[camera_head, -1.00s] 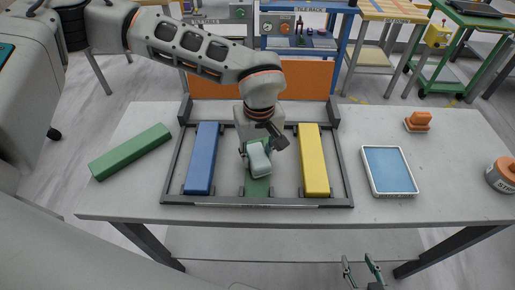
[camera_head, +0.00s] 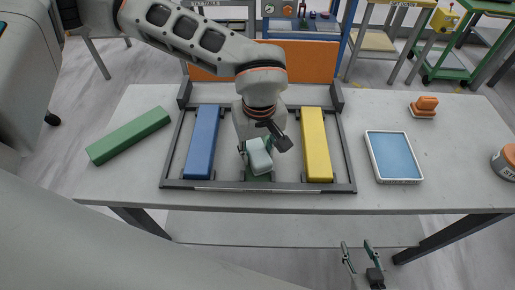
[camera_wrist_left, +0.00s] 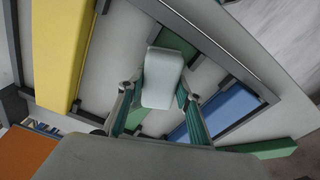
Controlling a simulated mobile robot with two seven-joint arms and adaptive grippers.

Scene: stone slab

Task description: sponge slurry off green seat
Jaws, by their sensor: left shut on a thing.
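The green seat (camera_head: 258,178) lies in the middle of a dark frame (camera_head: 225,185), between a blue bar (camera_head: 203,140) and a yellow bar (camera_head: 316,145). My left gripper (camera_head: 257,150) is shut on a pale grey-green sponge (camera_head: 260,158), over the seat near the frame's front rail. The sponge hides part of the seat; I cannot tell whether they touch. In the left wrist view, the sponge (camera_wrist_left: 162,78) sits between the fingers with green seat (camera_wrist_left: 174,42) beyond it. No slurry can be made out. My right gripper (camera_head: 361,260) is open and empty, below the table's front edge.
A loose green bar (camera_head: 130,135) lies on the stone slab (camera_head: 115,180) at left. A blue-topped tray (camera_head: 393,157), an orange-handled block (camera_head: 424,106) and a round container (camera_head: 507,160) stand at right. An orange panel (camera_head: 305,62) rises behind the frame.

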